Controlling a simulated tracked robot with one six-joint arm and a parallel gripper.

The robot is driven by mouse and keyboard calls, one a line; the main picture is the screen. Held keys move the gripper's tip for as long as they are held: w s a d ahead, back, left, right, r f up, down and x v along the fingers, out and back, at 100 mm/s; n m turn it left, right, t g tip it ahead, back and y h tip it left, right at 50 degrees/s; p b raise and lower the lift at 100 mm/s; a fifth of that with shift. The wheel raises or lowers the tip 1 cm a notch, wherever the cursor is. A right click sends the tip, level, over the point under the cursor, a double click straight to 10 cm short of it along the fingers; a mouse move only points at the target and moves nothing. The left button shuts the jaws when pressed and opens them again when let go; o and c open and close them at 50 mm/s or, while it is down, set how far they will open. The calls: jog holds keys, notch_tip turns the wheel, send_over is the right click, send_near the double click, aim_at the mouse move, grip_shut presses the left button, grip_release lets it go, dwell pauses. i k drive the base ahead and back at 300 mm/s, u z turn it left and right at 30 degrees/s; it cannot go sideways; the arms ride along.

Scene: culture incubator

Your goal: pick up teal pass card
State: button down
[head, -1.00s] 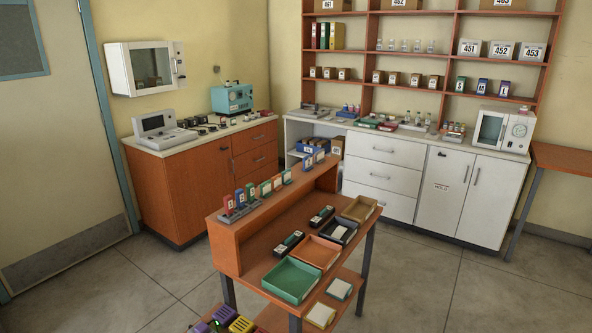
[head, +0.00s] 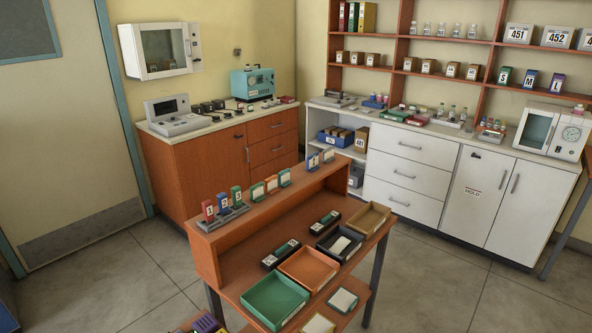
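Several small upright cards stand on the raised ledge of the orange-brown bench. A green-teal card (head: 285,178) stands beside an orange card (head: 271,184), with another green card (head: 257,191) to the left. I cannot tell for certain which of the green ones is the teal pass card. Red, blue and green tags (head: 222,205) stand in a grey rack at the ledge's left end. Two blue-and-white cards (head: 320,159) stand at its far end. My gripper is not in view.
The bench holds a green tray (head: 275,318), an orange tray (head: 330,283), a black tray (head: 322,245) and a brown tray (head: 352,228). A brown cabinet (head: 205,165) and white cabinets (head: 404,175) stand behind. Open floor (head: 135,268) lies left of the bench.

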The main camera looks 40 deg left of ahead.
aim_at(284, 176)
jog(key=i, duration=2.35)
jog(key=u, duration=2.9)
